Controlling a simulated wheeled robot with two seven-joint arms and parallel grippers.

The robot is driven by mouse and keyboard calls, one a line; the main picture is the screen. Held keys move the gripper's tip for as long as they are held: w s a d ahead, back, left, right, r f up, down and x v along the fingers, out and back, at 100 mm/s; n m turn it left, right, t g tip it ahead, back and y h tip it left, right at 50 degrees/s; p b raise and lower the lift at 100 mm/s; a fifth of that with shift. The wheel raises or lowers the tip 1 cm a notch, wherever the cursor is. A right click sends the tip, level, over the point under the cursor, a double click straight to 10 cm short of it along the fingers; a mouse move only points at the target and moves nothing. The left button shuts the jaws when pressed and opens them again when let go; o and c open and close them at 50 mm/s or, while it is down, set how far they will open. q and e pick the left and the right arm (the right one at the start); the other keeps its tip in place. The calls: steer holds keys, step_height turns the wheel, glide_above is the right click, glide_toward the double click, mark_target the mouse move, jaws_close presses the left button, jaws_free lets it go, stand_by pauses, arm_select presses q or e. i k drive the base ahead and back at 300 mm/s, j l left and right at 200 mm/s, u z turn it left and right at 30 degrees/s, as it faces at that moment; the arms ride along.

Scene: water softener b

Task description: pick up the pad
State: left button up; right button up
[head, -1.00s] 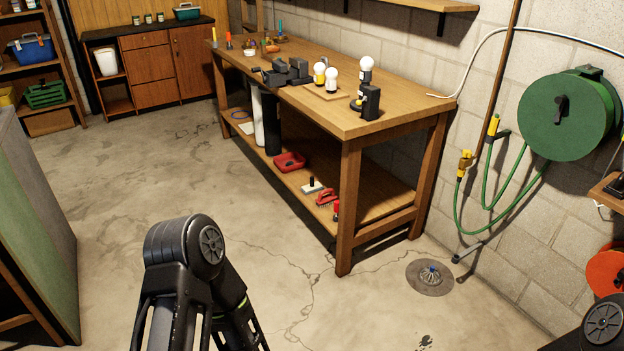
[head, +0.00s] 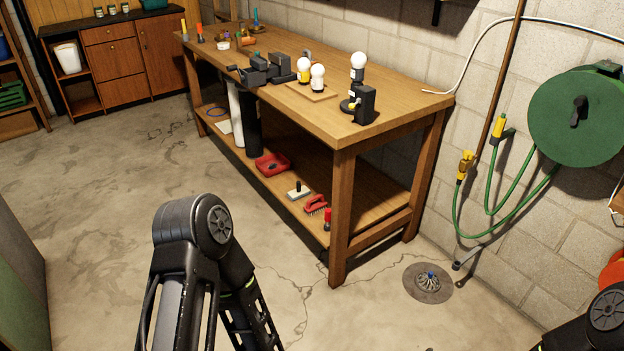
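A pale flat pad with an upright dark handle (head: 298,191) lies on the lower shelf of the wooden workbench (head: 384,105), near its front edge. It sits between a red tray (head: 272,164) and a red brush (head: 316,204). A white flat piece (head: 224,127) also lies farther back on that shelf; I cannot tell for sure which of the two is the pad. Part of my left arm shows at the lower left and a joint of my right arm at the lower right corner. Both grippers are outside the picture.
The bench leg (head: 341,220) stands right of the shelf items. A red-topped bottle (head: 327,219) is beside the brush. White and black cylinders (head: 253,125) stand farther back. A floor drain (head: 428,283) lies right. The concrete floor left of the bench is clear.

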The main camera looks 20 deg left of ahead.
mark_target(300, 192)
steer(key=i+j+z, duration=0.1)
steer(key=i+j, duration=0.2)
steer(key=i+j+z, duration=0.1)
steer(key=i+j, duration=0.2)
steer(key=i+j+z, duration=0.15)
steer(key=i+j, duration=0.15)
steer(key=j, duration=0.15)
steer(key=i+j+z, duration=0.1)
steer(key=i+j, duration=0.2)
steer(key=j, duration=0.15)
steer(key=i+j+z, duration=0.1)
steer(key=i+j, duration=0.15)
steer(key=j, duration=0.15)
steer(key=i+j+z, duration=0.1)
steer(key=j, duration=0.35)
steer(key=i+j, duration=0.15)
steer(key=i+l, duration=0.15)
steer(key=i, duration=0.4)
steer(key=l+z, duration=0.05)
